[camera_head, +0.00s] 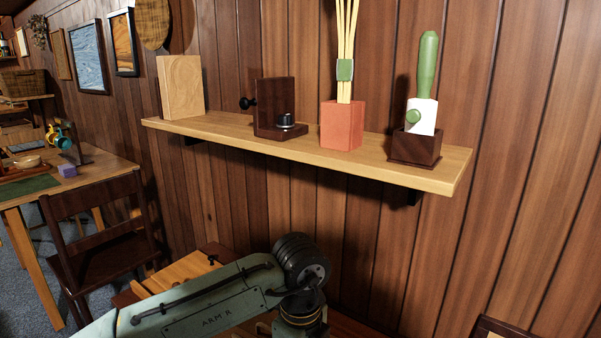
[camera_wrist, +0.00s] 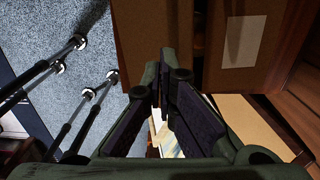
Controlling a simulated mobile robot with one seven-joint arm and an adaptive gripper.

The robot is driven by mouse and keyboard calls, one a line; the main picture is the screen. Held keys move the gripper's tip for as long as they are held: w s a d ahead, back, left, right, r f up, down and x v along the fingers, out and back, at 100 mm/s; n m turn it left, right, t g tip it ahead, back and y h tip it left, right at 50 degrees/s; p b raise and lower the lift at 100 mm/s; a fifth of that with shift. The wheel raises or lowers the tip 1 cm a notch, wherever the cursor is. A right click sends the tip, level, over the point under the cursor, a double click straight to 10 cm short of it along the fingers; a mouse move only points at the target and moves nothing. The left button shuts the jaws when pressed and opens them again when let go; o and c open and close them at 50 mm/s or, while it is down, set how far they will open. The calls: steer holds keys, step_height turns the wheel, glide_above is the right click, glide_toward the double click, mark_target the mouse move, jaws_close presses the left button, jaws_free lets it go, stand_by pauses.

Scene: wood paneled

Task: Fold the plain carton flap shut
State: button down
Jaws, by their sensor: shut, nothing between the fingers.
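In the wrist view, a brown carton surface fills the top. A plain brown panel (camera_wrist: 150,32), which looks like the plain flap, lies left of a dark gap. A panel with a pale label (camera_wrist: 243,42) lies right of the gap. My gripper (camera_wrist: 167,72) is shut and empty, its fingertips overlapping the lower edge of the plain panel in the picture. Whether they touch it cannot be told. A lighter tan panel (camera_wrist: 250,125) shows below the labelled one. The fingers hide part of the carton. The head view shows my arm, but neither my gripper nor a clear carton flap.
In the head view, a wall shelf (camera_head: 330,153) above my arm bears a wooden block, a dark stand, a red holder and a green-handled tool. A dark chair (camera_head: 100,230) and a table (camera_head: 100,165) stand left. Metal legs (camera_wrist: 85,95) stand over blue-grey carpet (camera_wrist: 45,35).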

steer(key=shift+f+b, duration=1.9)
steer(key=shift+f, duration=1)
step_height(320, 180, up, 7)
steer(key=p, duration=0.6)
steer(key=shift+r+p, duration=0.1)
steer(key=shift+p, duration=0.3)
